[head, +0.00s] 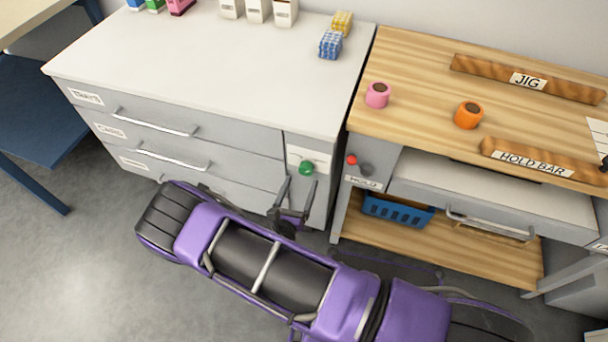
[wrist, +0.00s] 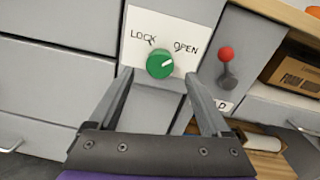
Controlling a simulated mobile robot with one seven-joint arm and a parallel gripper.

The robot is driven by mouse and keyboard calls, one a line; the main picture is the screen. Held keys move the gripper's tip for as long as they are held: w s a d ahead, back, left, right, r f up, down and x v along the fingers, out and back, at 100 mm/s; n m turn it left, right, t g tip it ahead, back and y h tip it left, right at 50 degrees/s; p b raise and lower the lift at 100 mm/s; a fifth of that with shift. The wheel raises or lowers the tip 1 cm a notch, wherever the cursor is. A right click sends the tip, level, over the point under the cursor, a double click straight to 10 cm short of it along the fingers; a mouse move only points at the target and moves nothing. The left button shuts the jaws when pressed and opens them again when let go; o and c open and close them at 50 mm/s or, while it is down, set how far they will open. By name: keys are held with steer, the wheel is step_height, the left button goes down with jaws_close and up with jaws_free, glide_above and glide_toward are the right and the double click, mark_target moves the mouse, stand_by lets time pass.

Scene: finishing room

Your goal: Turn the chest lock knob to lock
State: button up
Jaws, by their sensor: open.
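The green lock knob (head: 306,168) sits on the white plate at the right end of the grey drawer chest (head: 210,72). In the wrist view the knob (wrist: 160,65) lies below the words LOCK, at upper left, and OPEN, at upper right. Its pale pointer mark is turned to the right, toward the OPEN side. My gripper (head: 298,183) is open in front of the chest. In the wrist view my gripper (wrist: 159,75) has one finger on each side of the knob, with visible gaps. I cannot tell how far the tips are from the panel.
A wooden workbench (head: 408,62) stands right of the chest, with a red-tipped lever (head: 352,160) on its front panel. A blue basket (head: 398,211) is on its lower shelf. Drawer handles (head: 172,157) stick out left of the knob. Grey floor lies in front at left.

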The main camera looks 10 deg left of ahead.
mark_target(305, 172)
steer(key=shift+w+d, duration=0.15)
steer(key=shift+w, duration=1.95)
jaws_close()
